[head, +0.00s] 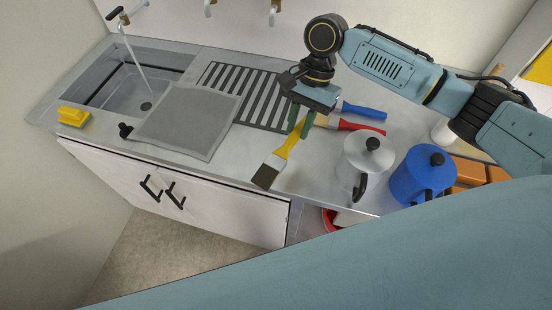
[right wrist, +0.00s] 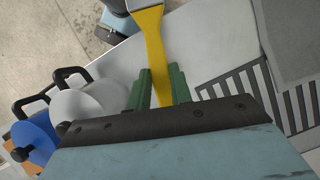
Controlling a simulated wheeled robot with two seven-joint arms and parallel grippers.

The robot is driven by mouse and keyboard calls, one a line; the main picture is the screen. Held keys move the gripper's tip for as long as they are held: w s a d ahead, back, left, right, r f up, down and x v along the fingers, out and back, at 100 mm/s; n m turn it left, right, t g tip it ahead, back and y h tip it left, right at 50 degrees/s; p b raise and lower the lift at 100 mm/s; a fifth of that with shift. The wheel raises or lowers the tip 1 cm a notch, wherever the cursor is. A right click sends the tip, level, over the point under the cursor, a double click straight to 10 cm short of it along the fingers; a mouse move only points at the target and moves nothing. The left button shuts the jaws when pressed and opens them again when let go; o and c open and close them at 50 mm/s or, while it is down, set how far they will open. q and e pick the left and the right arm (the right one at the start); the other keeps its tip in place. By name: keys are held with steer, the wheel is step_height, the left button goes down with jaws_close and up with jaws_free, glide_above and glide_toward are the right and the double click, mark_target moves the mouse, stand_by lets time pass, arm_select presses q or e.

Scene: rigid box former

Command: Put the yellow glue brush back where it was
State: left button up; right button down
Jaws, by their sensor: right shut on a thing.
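The yellow glue brush (head: 291,143) has a yellow handle, a metal band and dark bristles that point to the lower left in the head view. My right gripper (head: 301,122) is shut on its handle, with green fingers on both sides. The right wrist view shows the yellow handle (right wrist: 154,50) between the green fingers (right wrist: 159,88). I cannot tell whether the brush touches the counter. A blue-handled brush (head: 364,111) and a red-handled brush (head: 360,126) lie just right of the gripper, partly hidden. My left gripper is not in view.
A silver lidded pot (head: 365,152) and a blue one (head: 420,176) stand right of the brush near the counter's front edge. A grey mat (head: 187,120) lies left, beside the slotted drainer (head: 245,88) and sink (head: 130,88). A yellow sponge (head: 74,117) sits far left.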

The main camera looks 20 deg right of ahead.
mark_target(288, 166)
steer(key=m, duration=0.1)
steer(key=m+t+p, duration=0.1)
steer(key=m, duration=0.1)
steer(key=s+m, duration=0.1)
steer(key=shift+a+f+m+t+y, duration=0.25)
steer(key=shift+a+m+t+y, duration=0.05)
steer(key=shift+m+t+y, duration=0.1)
steer(key=m, duration=0.1)
steer(key=m+t+p, duration=0.1)
steer(key=m, duration=0.1)
steer(key=m+t+p, duration=0.1)
steer(key=m, duration=0.1)
steer(key=shift+s+a+f, duration=0.15)
steer(key=shift+s+a, duration=0.1)
steer(key=shift+s, duration=0.05)
steer(key=shift+f, duration=0.3)
steer(key=shift+m, duration=0.3)
step_height(288, 166, down, 10)
steer(key=shift+r+b, duration=0.2)
steer(key=shift+b, duration=0.6)
steer(key=c, duration=1.3)
jaws_free()
steer(key=shift+o, duration=0.2)
